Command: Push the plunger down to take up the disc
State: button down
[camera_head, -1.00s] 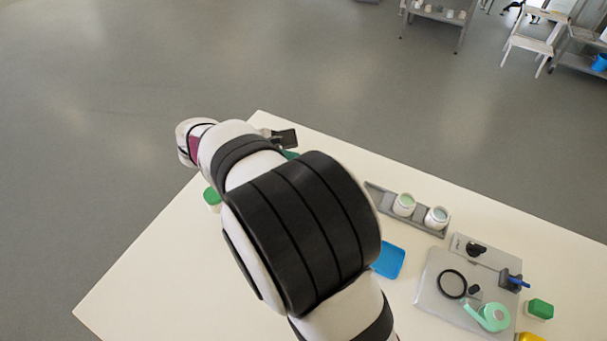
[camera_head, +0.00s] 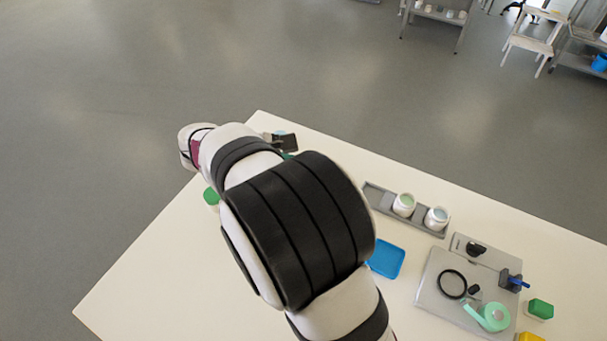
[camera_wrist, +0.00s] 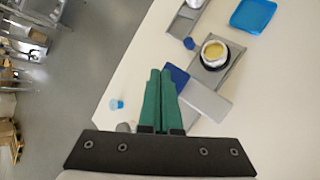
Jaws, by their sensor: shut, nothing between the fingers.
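My gripper has green fingers (camera_wrist: 160,75) closed together in the wrist view, with nothing between them. In the head view my arm hides most of it. Just beyond the fingertips, to the right, a grey block with a blue end (camera_wrist: 205,100) lies on the white table. Further right, a white jar with yellowish content and a dark ring around its base (camera_wrist: 214,54) stands on a grey holder (camera_wrist: 209,78). A small light-blue piece (camera_wrist: 116,104) is left of the fingers. I cannot make out for sure which part is the plunger or the disc.
A dark blue piece (camera_wrist: 189,43) sits beside the jar. A blue tray (camera_head: 388,258), two open jars (camera_head: 404,205) in a grey rack (camera_head: 379,198), and a grey board (camera_head: 433,292) with a black ring and green tape are to the right. The table's left edge is near my gripper.

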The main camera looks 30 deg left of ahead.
jog(key=shift+f, duration=0.9)
dwell(0.6)
jog(key=shift+r, duration=1.4)
notch_tip(320, 180, up, 6)
jog(key=shift+d, duration=0.1)
